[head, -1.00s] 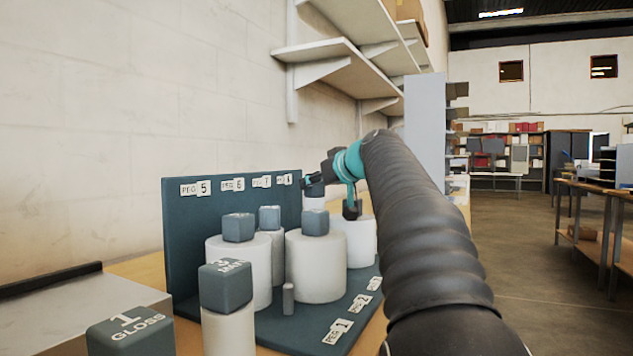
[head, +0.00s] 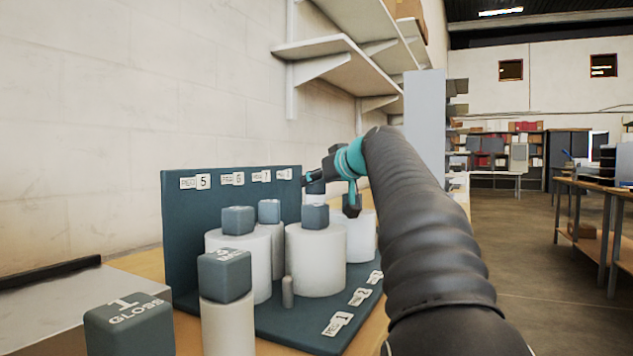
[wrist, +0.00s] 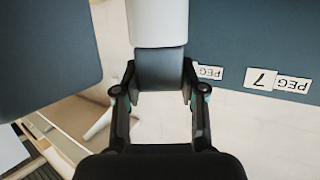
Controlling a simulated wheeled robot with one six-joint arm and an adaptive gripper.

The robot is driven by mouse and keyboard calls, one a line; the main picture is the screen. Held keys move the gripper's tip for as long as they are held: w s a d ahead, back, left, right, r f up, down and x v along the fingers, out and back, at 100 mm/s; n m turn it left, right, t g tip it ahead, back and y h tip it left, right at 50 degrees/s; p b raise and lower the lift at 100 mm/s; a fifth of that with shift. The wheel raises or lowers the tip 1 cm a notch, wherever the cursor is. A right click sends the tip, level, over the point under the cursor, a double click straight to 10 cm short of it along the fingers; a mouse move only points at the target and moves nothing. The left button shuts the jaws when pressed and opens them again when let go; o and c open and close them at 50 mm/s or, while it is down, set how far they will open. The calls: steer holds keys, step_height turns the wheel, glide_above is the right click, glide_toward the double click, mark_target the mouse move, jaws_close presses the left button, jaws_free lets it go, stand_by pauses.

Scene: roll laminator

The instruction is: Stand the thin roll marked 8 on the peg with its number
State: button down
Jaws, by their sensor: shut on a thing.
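My gripper (head: 316,177) is at the back of the peg board. In the wrist view, its two fingers (wrist: 160,90) are closed on the blue-grey end block (wrist: 160,66) of a thin white roll (wrist: 157,20). In the head view, the held roll's blue-grey block (head: 315,187) shows, with a little white below it. Its number is not visible. Its lower end and the peg under it are hidden behind a thick roll (head: 316,262). The rightmost back label (head: 284,175) is beside the gripper, too small to read surely.
Blue board (head: 235,192) carries labels for pegs 5, 6 and 7 at the back and 1 and 2 in front. Several thick white rolls crowd it. A bare grey peg (head: 288,292) stands in front. Rolls marked 3 (head: 225,273) and 1 (head: 128,325) stand nearer me.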

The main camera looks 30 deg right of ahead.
mark_target(320, 194)
steer(key=shift+f+b, duration=1.6)
steer(key=shift+f, duration=0.1)
steer(key=c, duration=0.6)
jaws_free()
steer(key=shift+f, duration=0.2)
steer(key=shift+r+p, duration=3.6)
steer(key=shift+r, duration=0.8)
